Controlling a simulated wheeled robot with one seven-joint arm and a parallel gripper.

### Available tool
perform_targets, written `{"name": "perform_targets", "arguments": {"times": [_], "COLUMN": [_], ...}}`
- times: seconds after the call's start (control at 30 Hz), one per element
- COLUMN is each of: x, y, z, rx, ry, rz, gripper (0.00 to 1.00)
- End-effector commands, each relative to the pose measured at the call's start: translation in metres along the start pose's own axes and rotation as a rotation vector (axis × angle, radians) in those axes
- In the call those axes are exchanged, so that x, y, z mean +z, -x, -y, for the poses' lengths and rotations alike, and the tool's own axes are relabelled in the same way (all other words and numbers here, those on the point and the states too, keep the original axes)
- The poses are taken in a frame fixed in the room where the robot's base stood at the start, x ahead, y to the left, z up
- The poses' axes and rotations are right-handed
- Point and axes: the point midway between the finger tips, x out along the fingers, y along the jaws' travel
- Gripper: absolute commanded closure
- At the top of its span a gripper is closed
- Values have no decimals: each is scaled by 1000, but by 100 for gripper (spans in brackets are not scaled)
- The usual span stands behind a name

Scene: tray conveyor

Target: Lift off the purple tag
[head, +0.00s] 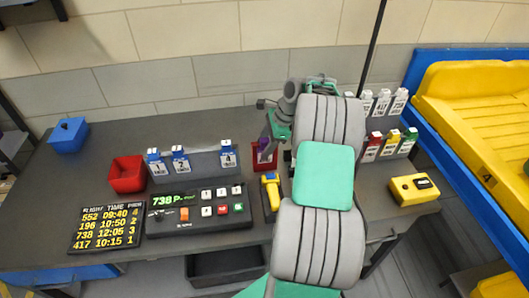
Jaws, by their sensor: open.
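The purple tag (263,145) shows as a small purple patch at a dark red holder (264,160) near the middle of the desk. My gripper (269,136) is open, right at the tag, pointing down from the upper right. The fingers and my arm hide part of the tag, so I cannot tell whether they touch it or stand around it.
A grey rack with numbered white-and-blue tags (178,158) stands to the left. A control panel (198,207), a yellow handheld device (271,191) and a red bin (127,174) are nearby. More tags (390,143) and a yellow box (414,189) stand right of my arm.

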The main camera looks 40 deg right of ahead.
Motion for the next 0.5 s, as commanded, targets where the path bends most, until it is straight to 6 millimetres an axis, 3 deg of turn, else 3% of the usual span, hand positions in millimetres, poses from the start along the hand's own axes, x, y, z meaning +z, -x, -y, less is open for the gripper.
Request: {"name": "perform_targets", "arguments": {"times": [0.17, 0.5], "x": [0, 0], "y": [0, 0], "z": [0, 0], "rx": [-1, -1], "ry": [1, 2], "rz": [-1, 0], "gripper": [46, 73]}}
